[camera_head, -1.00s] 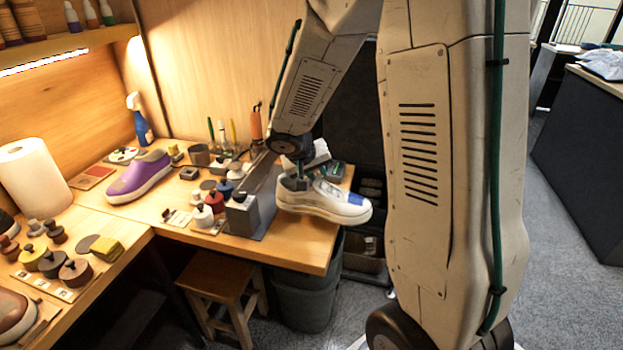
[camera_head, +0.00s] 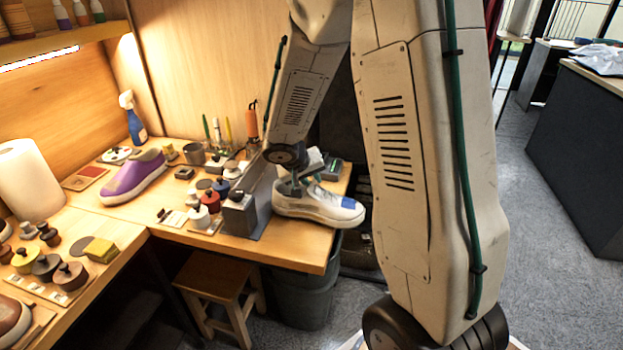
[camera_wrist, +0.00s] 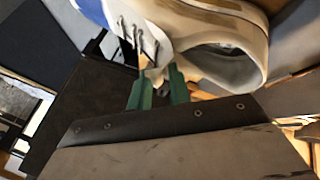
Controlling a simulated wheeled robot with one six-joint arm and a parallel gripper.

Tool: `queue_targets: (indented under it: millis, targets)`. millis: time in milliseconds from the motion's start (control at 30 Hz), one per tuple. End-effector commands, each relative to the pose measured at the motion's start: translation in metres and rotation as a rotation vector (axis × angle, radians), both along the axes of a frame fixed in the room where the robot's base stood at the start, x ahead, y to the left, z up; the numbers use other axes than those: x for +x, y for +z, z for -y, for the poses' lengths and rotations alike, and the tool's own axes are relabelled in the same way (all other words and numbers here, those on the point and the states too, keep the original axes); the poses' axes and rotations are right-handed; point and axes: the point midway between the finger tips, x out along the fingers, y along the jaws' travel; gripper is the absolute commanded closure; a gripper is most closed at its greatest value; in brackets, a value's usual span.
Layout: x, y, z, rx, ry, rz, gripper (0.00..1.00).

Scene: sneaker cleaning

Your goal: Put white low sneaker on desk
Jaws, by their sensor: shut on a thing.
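The white low sneaker (camera_head: 318,205) has a blue toe patch and sits at the right end of the wooden desk (camera_head: 290,250), its toe pointing right and reaching about the desk's right edge. My gripper (camera_head: 296,186) is at its opening. In the wrist view the green fingertips (camera_wrist: 158,80) are shut on the sneaker (camera_wrist: 215,40) near its laces and collar. Whether its sole rests on the desk or hangs just above it, I cannot tell.
A grey metal block (camera_head: 240,214) stands just left of the sneaker. Small coloured jars (camera_head: 211,200) and a purple shoe (camera_head: 133,177) are further left. A stool (camera_head: 215,285) and a bin (camera_head: 303,295) stand below the front edge.

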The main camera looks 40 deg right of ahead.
Motion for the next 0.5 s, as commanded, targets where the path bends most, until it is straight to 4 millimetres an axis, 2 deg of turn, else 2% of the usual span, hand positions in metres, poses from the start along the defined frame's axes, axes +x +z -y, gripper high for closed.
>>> queue_targets:
  millis: [267, 300, 333, 367, 500]
  targets:
    - [-0.0002, -0.0072, 0.0010, 0.000, -0.002, -0.001, 1.00]
    - [-0.0003, -0.0067, 0.0010, 0.000, -0.002, -0.001, 0.70]
    - [-0.0003, -0.0067, 0.0010, 0.000, -0.002, 0.000, 0.61]
    - [-0.0003, -0.0067, 0.0011, 0.000, -0.002, 0.000, 0.59]
    - [-0.0002, -0.0065, 0.0010, 0.000, -0.002, 0.000, 0.59]
